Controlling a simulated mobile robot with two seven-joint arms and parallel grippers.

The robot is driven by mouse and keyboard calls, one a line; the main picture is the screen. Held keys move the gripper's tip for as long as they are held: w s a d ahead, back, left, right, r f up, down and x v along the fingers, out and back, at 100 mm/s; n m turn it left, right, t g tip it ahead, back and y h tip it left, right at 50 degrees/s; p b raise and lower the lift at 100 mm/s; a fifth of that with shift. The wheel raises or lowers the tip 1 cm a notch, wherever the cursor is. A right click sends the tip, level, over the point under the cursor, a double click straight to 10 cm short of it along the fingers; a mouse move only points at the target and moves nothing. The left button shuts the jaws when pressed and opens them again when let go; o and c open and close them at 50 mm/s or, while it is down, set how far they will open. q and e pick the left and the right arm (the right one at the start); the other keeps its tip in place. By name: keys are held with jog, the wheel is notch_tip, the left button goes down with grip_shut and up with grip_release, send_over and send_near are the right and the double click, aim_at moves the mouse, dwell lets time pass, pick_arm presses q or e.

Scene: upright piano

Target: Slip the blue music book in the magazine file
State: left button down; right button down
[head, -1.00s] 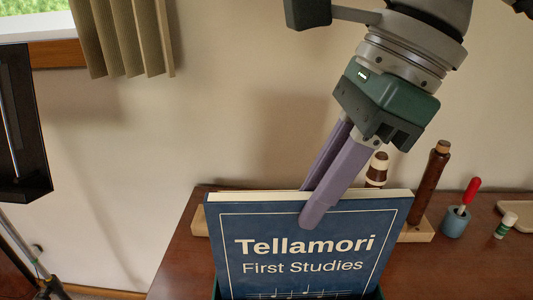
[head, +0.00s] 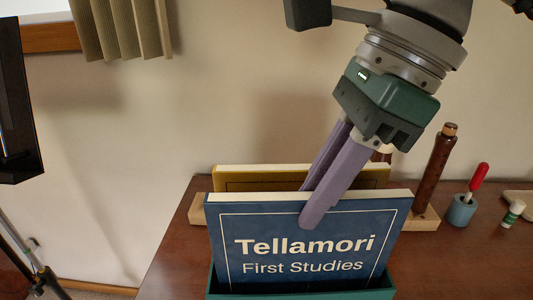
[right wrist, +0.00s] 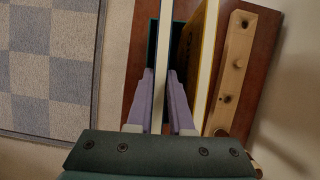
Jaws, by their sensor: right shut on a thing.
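The blue music book (head: 298,248), titled Tellamori First Studies, stands nearly upright, cover towards the head camera. My right gripper (head: 312,212) is shut on its top edge, one finger over the cover. In the right wrist view the book's edge (right wrist: 164,60) lies between the two fingers (right wrist: 161,115). The green magazine file (head: 300,294) shows as a rim at the book's lower edge. The book's bottom seems to be behind its front wall, but how deep I cannot tell. A yellow book (head: 260,180) stands behind the blue one. My left gripper is not in view.
A wooden rack (head: 425,217) with a brown recorder part (head: 441,160) stands behind the books. A blue-grey cup (head: 461,211) with a red-handled tool and a small green-white tube (head: 512,214) are on the right. The wall is close behind.

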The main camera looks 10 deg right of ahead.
jog(key=c, duration=0.7)
grip_release()
jog(key=shift+c, duration=0.2)
jog(key=v, duration=1)
